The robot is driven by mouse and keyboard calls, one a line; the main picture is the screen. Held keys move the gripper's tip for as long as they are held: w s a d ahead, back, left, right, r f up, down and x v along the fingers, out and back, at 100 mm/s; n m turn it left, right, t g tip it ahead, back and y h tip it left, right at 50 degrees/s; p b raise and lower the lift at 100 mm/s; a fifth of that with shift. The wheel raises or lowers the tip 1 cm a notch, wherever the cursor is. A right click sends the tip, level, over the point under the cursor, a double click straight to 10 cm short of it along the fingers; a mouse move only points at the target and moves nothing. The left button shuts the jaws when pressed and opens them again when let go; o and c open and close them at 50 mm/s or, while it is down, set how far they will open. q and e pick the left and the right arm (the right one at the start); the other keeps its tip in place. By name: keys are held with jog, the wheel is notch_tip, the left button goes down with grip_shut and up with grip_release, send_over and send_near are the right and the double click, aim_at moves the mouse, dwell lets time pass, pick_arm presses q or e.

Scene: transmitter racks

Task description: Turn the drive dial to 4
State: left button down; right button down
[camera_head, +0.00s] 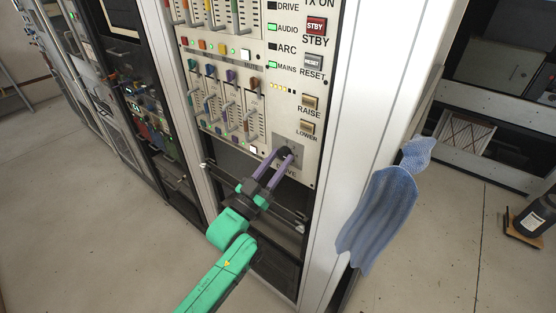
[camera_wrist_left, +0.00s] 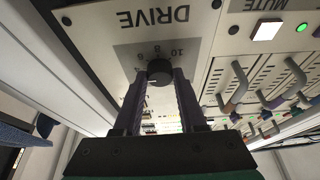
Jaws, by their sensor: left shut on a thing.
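The drive dial (camera_wrist_left: 160,72) is a dark round knob on a grey scale plate under the upside-down word DRIVE in the left wrist view. Scale numbers such as 10, 8 and 6 show around it; I cannot read which one it points to. My left gripper (camera_wrist_left: 162,80) has its two purple fingers on either side of the knob, shut on it. In the head view the left gripper (camera_head: 285,153) reaches the scale plate (camera_head: 291,144) at the bottom of the panel, and its fingers largely hide the dial. My right gripper is not in view.
The panel (camera_head: 238,136) holds several sliders and coloured knobs left of the dial. RAISE (camera_head: 310,102) and LOWER (camera_head: 307,127) buttons sit just above it. A blue cloth (camera_head: 378,215) hangs at the rack's right side. Floor at the left is clear.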

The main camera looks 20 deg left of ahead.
pick_arm(q)
jog(key=shift+f, duration=0.1)
jog(key=shift+c, duration=2.4)
grip_release()
jog(key=b+v, duration=0.4)
jog(key=v, duration=1)
jog(key=shift+s, duration=0.2)
jog(key=shift+a, duration=0.1)
